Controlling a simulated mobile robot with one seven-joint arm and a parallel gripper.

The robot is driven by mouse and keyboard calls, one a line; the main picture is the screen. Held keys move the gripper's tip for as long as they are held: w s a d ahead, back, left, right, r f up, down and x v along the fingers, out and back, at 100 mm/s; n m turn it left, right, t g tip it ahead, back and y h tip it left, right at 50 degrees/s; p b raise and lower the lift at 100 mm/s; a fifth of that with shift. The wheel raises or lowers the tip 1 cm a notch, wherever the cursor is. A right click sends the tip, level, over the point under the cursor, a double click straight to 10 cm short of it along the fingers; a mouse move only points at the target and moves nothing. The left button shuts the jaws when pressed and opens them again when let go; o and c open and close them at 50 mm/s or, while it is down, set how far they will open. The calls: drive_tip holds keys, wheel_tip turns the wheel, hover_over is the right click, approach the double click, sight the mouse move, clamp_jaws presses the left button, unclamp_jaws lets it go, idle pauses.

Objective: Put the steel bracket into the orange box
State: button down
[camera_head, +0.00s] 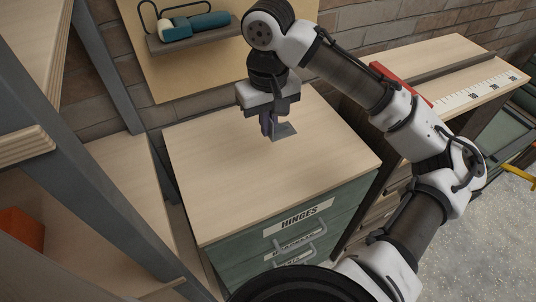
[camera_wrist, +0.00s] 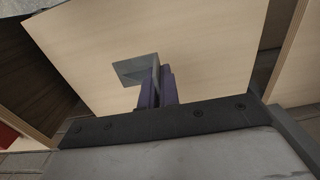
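The steel bracket (camera_head: 284,131) is a grey, bent plate over the drawer cabinet's pale wooden top (camera_head: 310,166). In the wrist view the bracket (camera_wrist: 136,70) has one flat leg sticking out to the left and an upright leg between my purple fingers. My gripper (camera_head: 268,123) points down and looks shut on that upright leg; the fingers also show in the wrist view (camera_wrist: 158,88). I cannot tell whether the bracket touches the cabinet top. An orange box (camera_head: 22,231) shows partly at the lower left on a shelf, its inside hidden.
A grey shelf upright (camera_head: 95,195) stands between the cabinet and the orange box. A wall shelf (camera_head: 195,38) with teal items is behind my gripper. A workbench with a red object (camera_head: 392,76) and a ruler strip (camera_head: 482,92) is at the right. The cabinet top is otherwise clear.

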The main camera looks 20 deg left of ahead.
sight(268, 167)
wheel_tip(268, 167, down, 12)
drive_tip(key=shift+r+p, duration=0.25)
drive_tip(key=shift+p, duration=0.1)
drive_tip(key=shift+f, duration=0.1)
drive_tip(key=c, duration=1.6)
unclamp_jaws()
drive_tip(key=shift+c, duration=0.2)
